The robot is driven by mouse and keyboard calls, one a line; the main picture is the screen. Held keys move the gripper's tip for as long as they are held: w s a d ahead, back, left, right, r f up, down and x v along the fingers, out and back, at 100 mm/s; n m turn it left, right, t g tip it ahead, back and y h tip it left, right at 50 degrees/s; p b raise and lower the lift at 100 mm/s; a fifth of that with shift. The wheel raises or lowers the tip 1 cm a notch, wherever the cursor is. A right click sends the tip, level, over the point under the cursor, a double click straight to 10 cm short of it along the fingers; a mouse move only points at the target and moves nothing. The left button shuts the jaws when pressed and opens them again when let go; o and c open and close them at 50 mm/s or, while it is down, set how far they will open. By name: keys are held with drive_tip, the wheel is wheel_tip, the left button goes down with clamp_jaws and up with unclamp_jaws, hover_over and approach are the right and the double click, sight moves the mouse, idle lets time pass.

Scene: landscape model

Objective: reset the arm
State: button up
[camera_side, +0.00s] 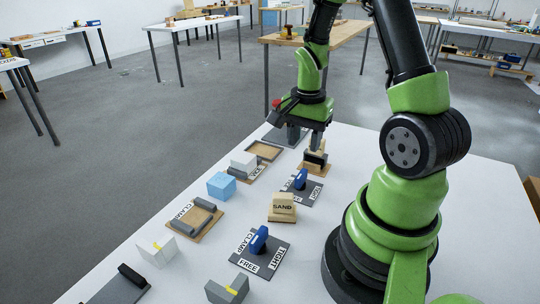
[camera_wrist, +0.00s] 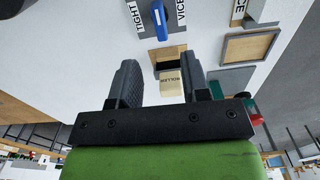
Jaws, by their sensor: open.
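My gripper (camera_side: 305,140) hangs from the green and black arm toward the far end of the white table. Its two dark fingers are apart, with nothing held between them. In the wrist view my gripper (camera_wrist: 160,75) shows a light wooden block (camera_wrist: 171,83), with small lettering, in the gap beyond the fingers. In the side view a wooden block with a dark part (camera_side: 315,158) stands on a brown board just below the fingers. I cannot tell the exact height between them.
A blue-handled lever on a TIGHT plate (camera_side: 301,180), a SAND block (camera_side: 282,207), another blue lever (camera_side: 259,240), a light blue cube (camera_side: 221,185) and a shallow wooden tray (camera_side: 264,151) stand around on the white table (camera_side: 340,210).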

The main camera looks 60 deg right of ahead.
drive_tip(key=w+a+r+n+t, duration=0.1)
drive_tip(key=a+r+n+t, duration=0.3)
drive_tip(key=a+r+n, duration=0.55)
drive_tip(key=s+a+r+n+t+y, duration=0.2)
drive_tip(key=s+a+r+n+t, duration=0.1)
drive_tip(key=s+a+r, duration=0.3)
wheel_tip(320, 180, up, 4)
drive_tip(key=shift+s+a+f+n, duration=0.15)
drive_tip(key=shift+s+a+n, duration=0.2)
drive_tip(key=shift+a+n, duration=0.65)
drive_tip(key=shift+a, duration=0.1)
